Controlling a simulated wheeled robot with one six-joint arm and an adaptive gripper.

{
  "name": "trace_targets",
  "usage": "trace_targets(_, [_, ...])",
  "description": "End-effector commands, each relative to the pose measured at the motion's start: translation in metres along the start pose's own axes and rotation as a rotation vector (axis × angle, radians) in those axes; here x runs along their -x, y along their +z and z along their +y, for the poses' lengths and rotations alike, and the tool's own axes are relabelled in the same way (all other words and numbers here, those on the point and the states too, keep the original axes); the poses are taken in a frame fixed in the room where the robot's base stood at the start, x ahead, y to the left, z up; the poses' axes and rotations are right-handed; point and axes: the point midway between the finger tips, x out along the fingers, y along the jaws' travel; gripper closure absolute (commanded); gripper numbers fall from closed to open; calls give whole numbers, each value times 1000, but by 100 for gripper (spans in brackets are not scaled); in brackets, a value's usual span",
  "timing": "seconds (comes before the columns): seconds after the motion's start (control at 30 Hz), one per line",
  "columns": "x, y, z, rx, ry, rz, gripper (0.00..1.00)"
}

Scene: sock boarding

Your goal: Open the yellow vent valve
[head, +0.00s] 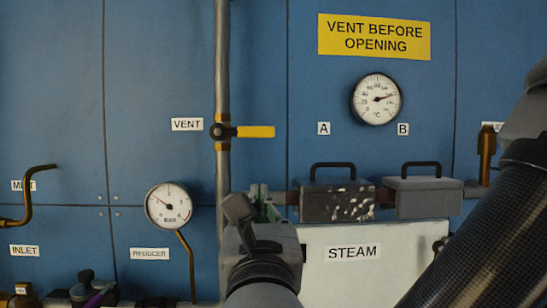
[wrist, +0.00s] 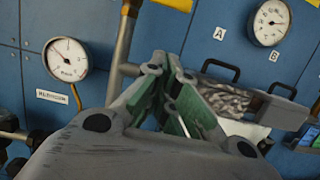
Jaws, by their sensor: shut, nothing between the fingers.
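The yellow vent valve handle (head: 256,131) sticks out horizontally to the right from its hub on the vertical pipe (head: 222,70), beside the VENT label (head: 187,124). It lies across the pipe. In the wrist view, part of the yellow handle (wrist: 175,4) shows at the top edge, cut off by the frame. My gripper (head: 238,207) is below the handle in the head view, apart from it, in front of the lower pipe. In the wrist view, my gripper (wrist: 168,65) has its green-padded fingers together and empty.
Two grey lidded boxes with dark handles, the left one (head: 337,201) speckled and the right one (head: 423,197) plain, stand right of my gripper above the STEAM panel (head: 353,270). A pressure gauge (head: 168,206) is to the left. A temperature gauge (head: 376,99) is at upper right.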

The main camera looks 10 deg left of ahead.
Motion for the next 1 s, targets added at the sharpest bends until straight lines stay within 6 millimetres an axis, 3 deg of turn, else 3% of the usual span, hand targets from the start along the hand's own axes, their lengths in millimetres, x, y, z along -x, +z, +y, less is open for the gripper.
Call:
trace_targets(0.43, [-10, 0, -1, 1, -5, 3, 100])
trace_targets(0.9, [-103, -2, -3, 2, -7, 4, 100])
trace_targets(1.0, [-106, 17, -1, -3, -2, 2, 100])
